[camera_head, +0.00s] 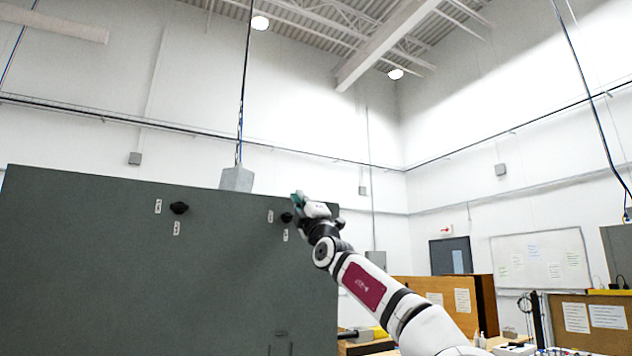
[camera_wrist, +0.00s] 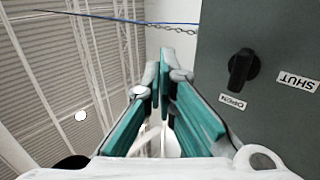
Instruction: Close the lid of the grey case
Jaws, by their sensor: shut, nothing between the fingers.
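A large dark grey panel (camera_head: 100,260) of the grey case stands upright and fills the left of the head view. I cannot tell where lid and case body meet. It bears two black knobs, a left one (camera_head: 179,208) and a right one (camera_head: 287,217), with small white labels. In the wrist view a black knob (camera_wrist: 241,69) sits on the grey face (camera_wrist: 285,30), its narrow end toward the label OPEN; another label reads SHUT. My gripper (camera_head: 298,198), with teal fingers, is at the panel's upper right, beside the right knob. It is shut and empty (camera_wrist: 164,62).
A chain and blue cable (camera_wrist: 130,18) run near the panel's edge in the wrist view. A grey box (camera_head: 237,179) hangs on a cable above the panel's top edge. Wooden cabinets (camera_head: 484,300) and a cluttered bench stand at the right. The space above the panel looks mostly clear.

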